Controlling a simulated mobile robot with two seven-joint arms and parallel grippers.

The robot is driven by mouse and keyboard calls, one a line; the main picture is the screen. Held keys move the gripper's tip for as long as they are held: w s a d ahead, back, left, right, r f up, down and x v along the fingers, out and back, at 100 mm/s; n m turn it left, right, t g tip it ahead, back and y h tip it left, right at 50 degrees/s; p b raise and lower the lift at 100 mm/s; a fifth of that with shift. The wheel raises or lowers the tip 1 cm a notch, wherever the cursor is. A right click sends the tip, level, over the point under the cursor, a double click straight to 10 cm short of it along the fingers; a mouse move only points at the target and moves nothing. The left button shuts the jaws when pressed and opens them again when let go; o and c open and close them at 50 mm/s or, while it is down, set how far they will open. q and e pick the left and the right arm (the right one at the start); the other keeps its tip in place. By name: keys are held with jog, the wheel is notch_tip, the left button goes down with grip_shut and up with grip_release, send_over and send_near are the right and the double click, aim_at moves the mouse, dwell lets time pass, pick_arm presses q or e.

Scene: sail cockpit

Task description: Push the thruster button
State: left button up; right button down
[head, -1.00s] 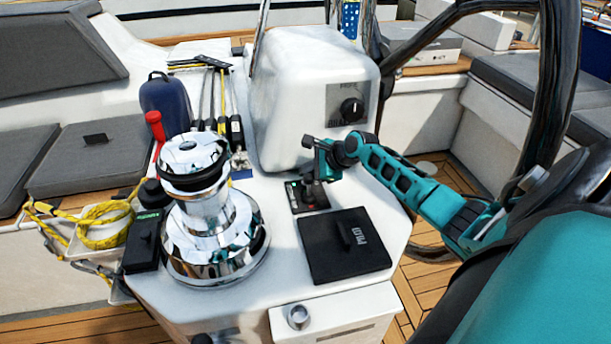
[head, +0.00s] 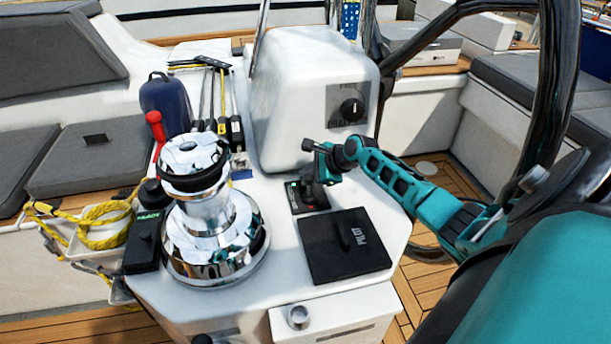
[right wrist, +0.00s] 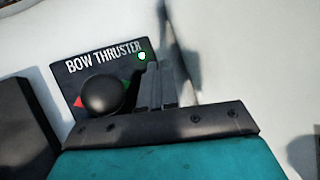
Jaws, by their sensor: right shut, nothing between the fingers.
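The black bow thruster panel (head: 297,204) lies on the white console top, left of and behind the pilot cover. In the right wrist view the panel (right wrist: 66,68) carries the words BOW THRUSTER, a round black knob (right wrist: 101,95) between red and green arrow marks, and a small round green-lit button or lamp (right wrist: 142,56) at its upper right corner. My right gripper (head: 312,186) is shut and empty, pointing down over the panel. In the right wrist view its fingertips (right wrist: 158,68) are just beside the green-lit spot; I cannot tell whether they touch it. My left gripper is out of view.
A chrome winch (head: 208,230) stands left of the panel. The black pilot cover (head: 340,262) lies in front. A white pod with a dial (head: 300,90) rises behind. The steering wheel (head: 549,90) is at right.

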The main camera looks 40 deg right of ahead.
jog(key=shift+f, duration=0.55)
dwell(0.5)
jog(key=shift+r+p, duration=0.95)
jog(key=shift+p, duration=0.15)
jog(key=shift+r, duration=0.1)
notch_tip(320, 180, up, 3)
jog(key=p, duration=0.3)
jog(key=shift+r+p, duration=0.85)
jog(key=shift+r, duration=0.05)
